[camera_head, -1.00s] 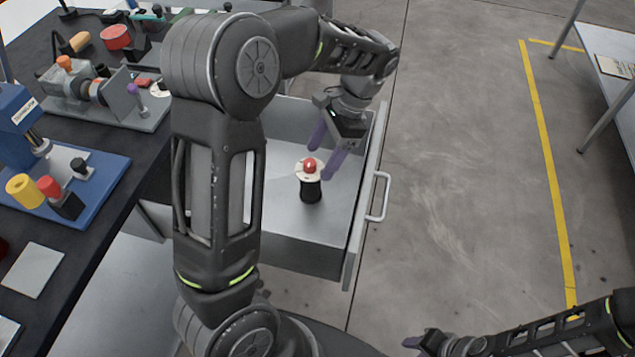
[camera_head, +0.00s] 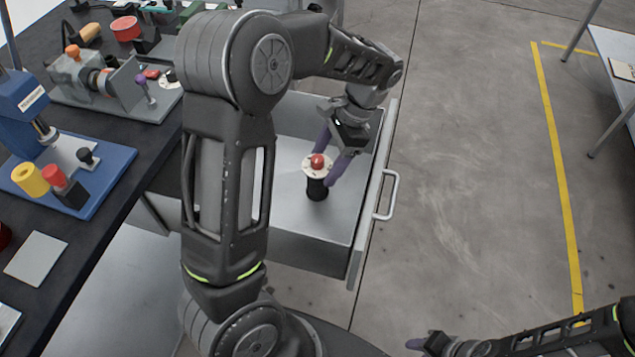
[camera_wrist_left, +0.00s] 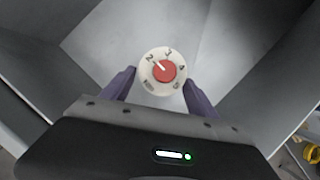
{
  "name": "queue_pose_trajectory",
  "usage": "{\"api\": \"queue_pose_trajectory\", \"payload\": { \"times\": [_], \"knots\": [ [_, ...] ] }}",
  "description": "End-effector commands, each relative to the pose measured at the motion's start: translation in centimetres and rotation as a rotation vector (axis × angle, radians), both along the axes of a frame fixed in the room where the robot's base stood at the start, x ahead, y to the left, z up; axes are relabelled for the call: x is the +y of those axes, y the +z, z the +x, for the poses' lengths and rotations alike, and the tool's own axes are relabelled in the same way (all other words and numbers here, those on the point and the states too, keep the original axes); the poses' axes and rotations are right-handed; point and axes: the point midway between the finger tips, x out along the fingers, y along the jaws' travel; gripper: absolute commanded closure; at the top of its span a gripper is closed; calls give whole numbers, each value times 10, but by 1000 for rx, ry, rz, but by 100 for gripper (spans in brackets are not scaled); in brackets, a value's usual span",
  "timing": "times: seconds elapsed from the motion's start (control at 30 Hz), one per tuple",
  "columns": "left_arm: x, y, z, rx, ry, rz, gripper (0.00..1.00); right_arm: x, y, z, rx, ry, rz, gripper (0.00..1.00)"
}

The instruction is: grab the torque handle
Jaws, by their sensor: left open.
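The torque handle (camera_head: 317,188) stands upright in the open drawer. It has a black body, a white numbered dial and a red centre cap. In the left wrist view its dial (camera_wrist_left: 149,77) faces the camera, near the fingertips. My left gripper (camera_head: 328,163) is open above the drawer floor, close to the handle. Its two purple fingers (camera_wrist_left: 158,79) flank the lower half of the dial, with a gap visible on each side. My right gripper (camera_head: 422,342) is at the bottom right, far from the drawer; its finger opening is not clear.
The grey drawer (camera_head: 352,245) surrounds the handle with walls, and its front has a pull handle (camera_head: 391,195). A dark workbench (camera_head: 95,235) with fixtures is at left. Open floor (camera_head: 470,180) with a yellow line lies to the right.

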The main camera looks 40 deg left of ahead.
Motion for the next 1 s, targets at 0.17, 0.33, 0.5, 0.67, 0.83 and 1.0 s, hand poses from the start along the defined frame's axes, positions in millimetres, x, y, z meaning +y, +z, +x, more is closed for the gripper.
{"api": "queue_pose_trajectory", "payload": {
  "times": [0.17,0.33,0.5,0.67,0.83,1.0],
  "knots": [
    [1,-4,-1,1,0,1,32,0,0,0,0,0,0,64],
    [6,-23,-8,5,1,2,32,0,-1,0,0,0,0,64],
    [11,-44,-14,2,0,0,32,0,-3,0,0,0,0,64],
    [12,-49,-15,0,0,0,32,0,-3,0,0,0,0,64],
    [12,-48,-15,0,0,0,32,0,-3,0,0,0,0,64],
    [12,-48,-15,0,0,0,32,0,-3,0,0,0,0,64]
  ]
}}
